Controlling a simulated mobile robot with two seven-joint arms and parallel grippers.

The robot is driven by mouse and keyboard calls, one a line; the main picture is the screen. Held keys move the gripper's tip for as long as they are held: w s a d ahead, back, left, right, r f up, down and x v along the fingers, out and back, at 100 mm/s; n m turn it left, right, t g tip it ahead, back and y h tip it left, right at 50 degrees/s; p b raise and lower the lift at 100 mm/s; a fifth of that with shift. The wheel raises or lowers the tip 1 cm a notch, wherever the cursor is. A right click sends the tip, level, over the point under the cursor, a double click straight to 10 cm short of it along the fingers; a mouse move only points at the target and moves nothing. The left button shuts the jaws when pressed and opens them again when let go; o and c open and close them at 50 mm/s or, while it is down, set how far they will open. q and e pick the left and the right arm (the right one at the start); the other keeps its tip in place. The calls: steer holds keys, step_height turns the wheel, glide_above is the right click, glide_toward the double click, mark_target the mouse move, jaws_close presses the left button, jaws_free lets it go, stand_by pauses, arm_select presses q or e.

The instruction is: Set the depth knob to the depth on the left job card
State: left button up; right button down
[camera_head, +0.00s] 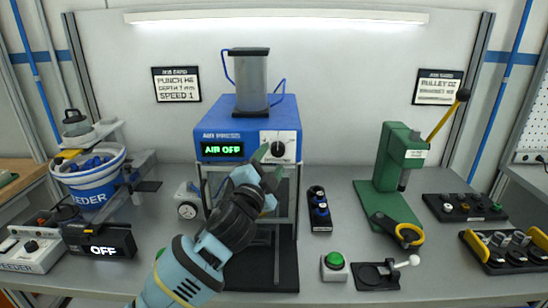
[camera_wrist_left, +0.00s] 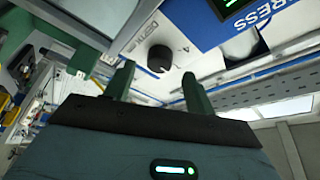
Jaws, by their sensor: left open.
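The left job card (camera_head: 177,84) hangs on the back wall and seems to read depth 7 mm, speed 1; the print is small. The black depth knob (camera_head: 277,149) sits on the white dial plate at the front right of the blue air press (camera_head: 240,116). In the left wrist view the knob (camera_wrist_left: 159,58) lies ahead of and between my green fingertips, apart from them. My left gripper (camera_head: 267,164) is open and empty, just in front of the dial. The pointer's exact setting is too small to tell. My right gripper is out of view.
A gauge (camera_head: 188,210) stands left of my forearm, and a blue feeder bucket (camera_head: 90,180) is farther left. A green hand press (camera_head: 393,170) and a green button (camera_head: 334,261) are to the right.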

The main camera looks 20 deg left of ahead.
arm_select(q)
steer(key=shift+v, duration=2.35)
steer(key=s+f+n+g, duration=0.2)
steer(key=s+f, duration=0.2)
steer(key=f, duration=0.5)
steer(key=s+f+n+g, duration=0.15)
steer(key=s+f, duration=0.25)
steer(key=f, duration=0.5)
steer(key=s+f+n+g, duration=0.2)
steer(key=s+f+g, duration=0.15)
steer(key=f, duration=0.65)
steer(key=s+f+n+g, duration=0.2)
steer(key=s+f, duration=0.6)
steer(key=s, duration=0.4)
steer(key=s+f+n+g, duration=0.1)
steer(key=s+f+n, duration=0.2)
steer(key=s+f, duration=0.5)
steer(key=s, duration=0.3)
steer(key=shift+s+a+n+g+h, duration=0.3)
steer(key=shift+s+a+n+g, duration=0.05)
steer(key=shift+a+g, duration=0.05)
